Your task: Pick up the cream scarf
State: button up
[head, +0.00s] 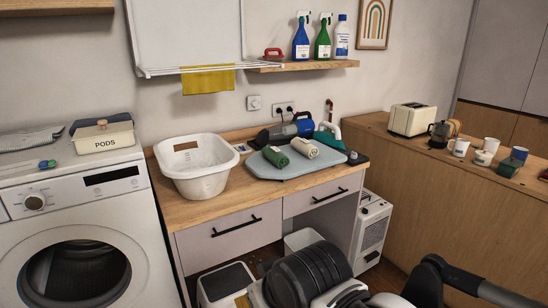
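The cream scarf (305,147) looks like a small rolled cream bundle. It lies on a pale blue-grey board (285,172) on the wooden counter, in the middle of the head view. A green rolled bundle (275,156) lies on the same board, just left of it. Parts of my own body and arm show along the bottom edge, well below the board. My gripper is not in view, so its state does not show.
A white basin (196,165) stands left of the board. An iron (329,136) and a blue appliance (292,128) stand behind it. A shelf (310,66) with spray bottles hangs above. Cups and a toaster (412,119) stand on the right cabinet. The washing machine (80,235) is at left.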

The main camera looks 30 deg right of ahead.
aim_at(304, 147)
jog(key=i+l+z, duration=0.5)
jog(key=i+l, duration=0.95)
jog(key=l, duration=0.1)
